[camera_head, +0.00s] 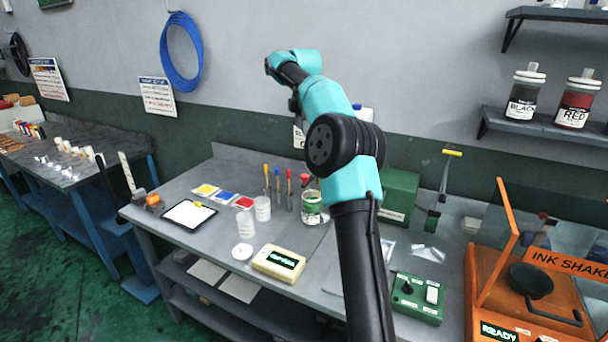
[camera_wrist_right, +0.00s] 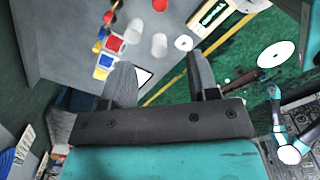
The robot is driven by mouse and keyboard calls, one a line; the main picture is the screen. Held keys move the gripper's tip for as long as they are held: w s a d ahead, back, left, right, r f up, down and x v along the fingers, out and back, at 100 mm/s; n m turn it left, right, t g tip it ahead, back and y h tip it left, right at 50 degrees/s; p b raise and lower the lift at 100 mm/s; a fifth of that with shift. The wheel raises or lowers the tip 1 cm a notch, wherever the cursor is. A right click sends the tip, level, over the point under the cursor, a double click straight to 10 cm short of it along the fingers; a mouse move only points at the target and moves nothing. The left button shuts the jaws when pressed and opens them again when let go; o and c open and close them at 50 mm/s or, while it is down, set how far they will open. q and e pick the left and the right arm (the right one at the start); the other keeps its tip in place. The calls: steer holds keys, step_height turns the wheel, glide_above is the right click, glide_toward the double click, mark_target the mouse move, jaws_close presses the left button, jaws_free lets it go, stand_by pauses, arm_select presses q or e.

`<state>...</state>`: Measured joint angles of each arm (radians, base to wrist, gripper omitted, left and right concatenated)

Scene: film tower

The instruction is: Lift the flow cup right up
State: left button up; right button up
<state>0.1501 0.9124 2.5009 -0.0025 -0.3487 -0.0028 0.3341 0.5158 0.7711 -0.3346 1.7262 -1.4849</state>
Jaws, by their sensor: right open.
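What looks like the flow cup, a small green cup (camera_head: 433,219) on a long thin handle with a yellow grip (camera_head: 452,152), stands upright at the back of the bench in the head view. It is right of the green box and well away from my right gripper. My right gripper (camera_wrist_right: 161,68) is open and empty in the wrist view, its dark fingers spread above the bench's edge. In the head view my right arm reaches up and left, and I cannot make out its fingers. The flow cup does not show in the wrist view. My left gripper is not in view.
Two white cups (camera_head: 263,208), a white lid (camera_head: 242,251), a scale (camera_head: 279,262) and a jar (camera_head: 311,206) stand left of my arm. A green box (camera_head: 400,197), a green control unit (camera_head: 417,298) and an orange ink shaker (camera_head: 525,305) surround the flow cup's area.

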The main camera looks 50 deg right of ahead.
mark_target(305, 175)
step_height(305, 175, down, 17)
steer(key=shift+r, duration=0.1)
stand_by(0.6)
steer(key=shift+c, duration=0.3)
jaws_close()
